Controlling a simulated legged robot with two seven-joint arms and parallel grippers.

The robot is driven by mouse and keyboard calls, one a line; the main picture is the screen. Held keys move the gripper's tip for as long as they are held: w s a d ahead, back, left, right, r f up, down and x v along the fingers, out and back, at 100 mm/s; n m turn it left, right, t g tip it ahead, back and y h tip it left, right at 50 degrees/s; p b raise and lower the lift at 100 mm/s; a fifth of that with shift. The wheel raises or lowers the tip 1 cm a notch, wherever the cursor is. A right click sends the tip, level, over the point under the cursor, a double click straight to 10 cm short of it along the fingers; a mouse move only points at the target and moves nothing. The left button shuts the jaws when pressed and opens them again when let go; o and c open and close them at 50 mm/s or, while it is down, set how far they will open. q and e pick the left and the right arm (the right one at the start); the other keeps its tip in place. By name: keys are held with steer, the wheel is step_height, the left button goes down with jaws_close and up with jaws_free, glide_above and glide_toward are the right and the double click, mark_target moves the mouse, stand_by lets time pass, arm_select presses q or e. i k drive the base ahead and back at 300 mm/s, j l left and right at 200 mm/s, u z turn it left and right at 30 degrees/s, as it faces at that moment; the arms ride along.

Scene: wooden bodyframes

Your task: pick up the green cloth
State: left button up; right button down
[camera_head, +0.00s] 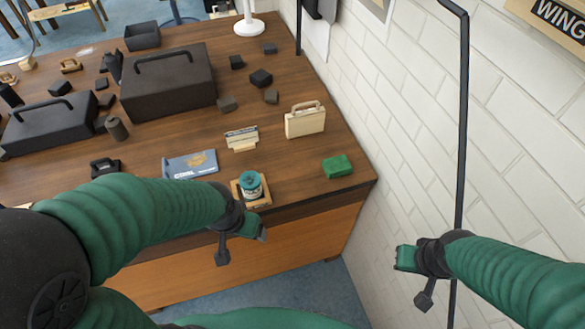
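A small bright green item (337,166), which looks like a folded cloth, lies on the wooden table near its right front corner. My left gripper (242,246) hangs in front of the table's front edge, below and left of the green item. Its two fingertips are apart with nothing seen between them. My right gripper (413,279) is at the lower right, off the table and beside the white wall. Its two fingertips are also apart, with nothing seen between them. Neither gripper touches the green item.
A teal-lidded jar (250,185) stands at the table's front edge (310,202), left of the green item. A cream case (305,120) stands behind it. A large dark box (170,85) and several small dark blocks are farther back. A thin black pole (462,130) rises at right.

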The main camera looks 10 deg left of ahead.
mark_target(339, 166)
steer(key=i+j+z, duration=0.1)
steer(key=z, duration=0.3)
steer(key=i+j+z, duration=0.2)
steer(key=z, duration=0.2)
steer(key=i+j+z, duration=0.2)
steer(key=z, duration=0.25)
